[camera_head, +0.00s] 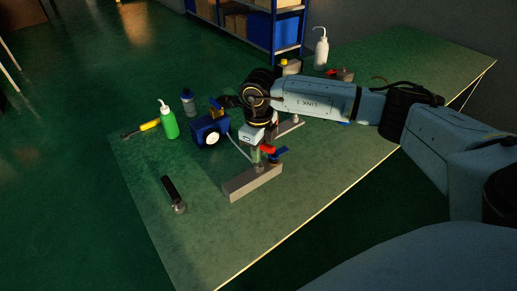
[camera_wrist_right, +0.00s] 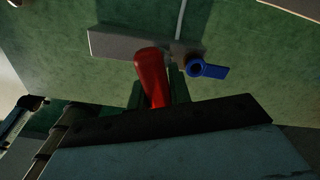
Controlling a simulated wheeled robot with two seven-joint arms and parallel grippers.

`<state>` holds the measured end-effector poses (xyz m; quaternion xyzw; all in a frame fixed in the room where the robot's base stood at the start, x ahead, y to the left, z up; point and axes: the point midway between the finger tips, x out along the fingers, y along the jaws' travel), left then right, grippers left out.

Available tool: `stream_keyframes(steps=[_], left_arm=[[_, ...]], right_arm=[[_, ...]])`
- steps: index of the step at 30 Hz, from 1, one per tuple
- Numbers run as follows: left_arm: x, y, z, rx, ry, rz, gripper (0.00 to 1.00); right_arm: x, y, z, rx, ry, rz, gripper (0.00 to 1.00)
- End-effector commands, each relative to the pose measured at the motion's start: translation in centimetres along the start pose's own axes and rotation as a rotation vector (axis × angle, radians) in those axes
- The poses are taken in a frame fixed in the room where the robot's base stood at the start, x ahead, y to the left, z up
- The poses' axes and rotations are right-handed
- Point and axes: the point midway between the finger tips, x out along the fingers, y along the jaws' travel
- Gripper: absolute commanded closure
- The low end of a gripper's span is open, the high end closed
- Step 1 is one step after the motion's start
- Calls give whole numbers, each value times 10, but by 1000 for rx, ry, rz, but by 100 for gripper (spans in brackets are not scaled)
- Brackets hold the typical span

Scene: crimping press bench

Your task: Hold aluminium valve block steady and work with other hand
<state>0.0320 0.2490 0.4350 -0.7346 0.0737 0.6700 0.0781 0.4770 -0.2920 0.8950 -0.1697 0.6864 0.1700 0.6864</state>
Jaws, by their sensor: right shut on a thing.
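The aluminium valve block (camera_head: 253,182) is a long grey bar lying on the green bench; it also shows in the wrist view (camera_wrist_right: 112,43). A blue lever (camera_head: 280,153) sits at its fitting, and it shows clearly in the wrist view (camera_wrist_right: 210,70). My right gripper (camera_head: 261,152) is over the block, its fingers shut on a red handle (camera_wrist_right: 151,76). The handle's red also shows in the head view (camera_head: 267,149). The fingers partly hide the fitting, so I cannot tell how the handle meets the block. My left gripper is not in view.
A blue device with a white dial (camera_head: 203,130) stands left of my gripper. A green bottle (camera_head: 169,124), a yellow-handled tool (camera_head: 149,125) and a dark-handled tool (camera_head: 171,192) lie or stand farther left. A white bottle (camera_head: 321,50) stands behind.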

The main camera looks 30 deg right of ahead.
Motion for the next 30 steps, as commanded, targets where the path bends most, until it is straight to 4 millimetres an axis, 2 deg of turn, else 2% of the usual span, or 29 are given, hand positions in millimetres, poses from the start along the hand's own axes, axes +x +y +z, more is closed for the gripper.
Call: stream_keyframes(steps=[4, 5, 10, 24, 30], left_arm=[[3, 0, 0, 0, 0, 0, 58], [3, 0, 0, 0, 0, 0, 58], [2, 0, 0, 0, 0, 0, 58], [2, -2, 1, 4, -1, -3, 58], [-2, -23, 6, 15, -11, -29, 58]], right_arm=[[4, 0, 0, 0, -1, 0, 100], [4, 0, 0, 0, -1, 0, 78], [3, 0, 0, 0, -1, 0, 55], [4, 0, 0, 0, 0, 0, 55], [-44, -1, 1, 0, -6, -2, 55]])
